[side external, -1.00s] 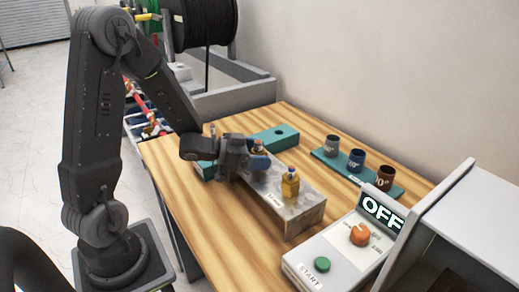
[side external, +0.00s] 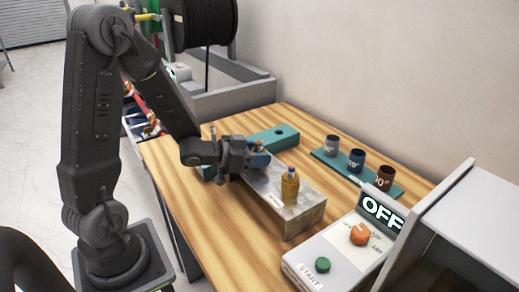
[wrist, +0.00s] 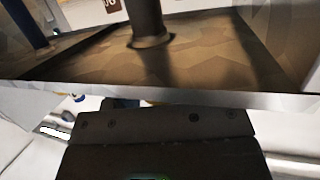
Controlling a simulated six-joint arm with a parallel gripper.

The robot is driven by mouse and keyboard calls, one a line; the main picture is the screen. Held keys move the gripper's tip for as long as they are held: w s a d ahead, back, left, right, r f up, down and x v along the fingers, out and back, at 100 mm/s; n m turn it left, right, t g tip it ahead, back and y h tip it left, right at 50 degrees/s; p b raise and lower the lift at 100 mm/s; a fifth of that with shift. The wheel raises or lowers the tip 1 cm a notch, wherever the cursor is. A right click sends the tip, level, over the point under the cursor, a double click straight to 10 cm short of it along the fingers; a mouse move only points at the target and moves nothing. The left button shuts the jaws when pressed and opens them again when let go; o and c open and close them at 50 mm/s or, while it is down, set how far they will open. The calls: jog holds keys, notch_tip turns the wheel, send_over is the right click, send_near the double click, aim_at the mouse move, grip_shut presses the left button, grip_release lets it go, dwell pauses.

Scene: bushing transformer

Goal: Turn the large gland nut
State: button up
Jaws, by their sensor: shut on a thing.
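A grey metal block (side external: 300,216) lies on the wooden table with brass glands on top. One brass gland (side external: 290,189) stands upright and free at its near end. Only the top of that nut shows; the fingers hide the rest. In the wrist view, the dark gripper body fills the bottom and the held nut cannot be made out.
A teal block with a hole (side external: 280,135) lies behind my gripper. A teal rack (side external: 385,184) holds grey, blue and brown cups at the back right. A control panel (side external: 338,250) reading OFF, with an orange knob and green button, stands front right.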

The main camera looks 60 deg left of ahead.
jog(key=shift+n+y, duration=0.3)
jog(key=shift+n, duration=0.1)
jog(key=shift+y, duration=0.3)
jog(key=shift+n+y, duration=1.1)
jog(key=shift+y, duration=0.1)
jog(key=o, duration=1.4)
jog(key=shift+a+r, duration=0.1)
